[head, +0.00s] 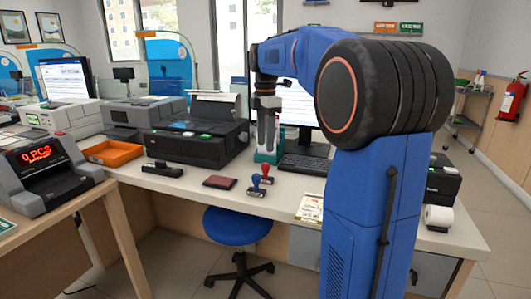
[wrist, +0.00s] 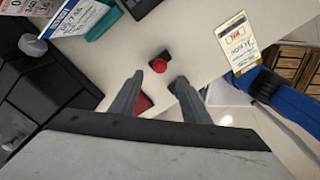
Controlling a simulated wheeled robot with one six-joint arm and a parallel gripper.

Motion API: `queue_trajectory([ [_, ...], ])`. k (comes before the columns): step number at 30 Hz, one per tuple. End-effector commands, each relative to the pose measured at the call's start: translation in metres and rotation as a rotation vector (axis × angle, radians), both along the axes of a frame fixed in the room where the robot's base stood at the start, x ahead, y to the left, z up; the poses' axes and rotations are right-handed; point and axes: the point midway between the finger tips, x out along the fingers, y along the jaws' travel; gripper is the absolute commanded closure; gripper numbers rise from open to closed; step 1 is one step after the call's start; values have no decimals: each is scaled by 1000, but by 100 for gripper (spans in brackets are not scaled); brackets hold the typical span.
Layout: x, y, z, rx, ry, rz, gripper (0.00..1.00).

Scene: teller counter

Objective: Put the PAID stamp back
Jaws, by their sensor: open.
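Two stamps stand on the counter, one with a red handle (head: 266,170) and one with a blue handle (head: 256,181). I cannot read which is the PAID stamp. The red handle (wrist: 160,65) shows in the wrist view just beyond my fingertips. My gripper (head: 267,151) points down above the counter, behind the stamps in the head view. In the wrist view my gripper (wrist: 159,84) is open, with nothing held between its fingers. A dark red flat pad (head: 219,182) lies left of the stamps.
A low black object (head: 162,169) lies on the counter at left, near an orange tray (head: 113,153) and a black printer (head: 200,142). A teal and white holder (head: 261,157) stands close to my gripper. A keyboard (head: 304,165) and a paper slip (head: 309,209) are to the right.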

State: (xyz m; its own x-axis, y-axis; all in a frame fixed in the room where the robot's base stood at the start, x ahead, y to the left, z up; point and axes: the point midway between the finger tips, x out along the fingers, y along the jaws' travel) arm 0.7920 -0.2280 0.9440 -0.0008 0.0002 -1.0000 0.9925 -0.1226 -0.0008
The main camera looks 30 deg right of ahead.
Motion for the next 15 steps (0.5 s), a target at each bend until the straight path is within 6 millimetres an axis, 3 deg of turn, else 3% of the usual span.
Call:
queue_trajectory([
  [10,-1,1,14,0,-1,-3,57],
  [15,-20,17,12,-6,-26,-85,57],
])
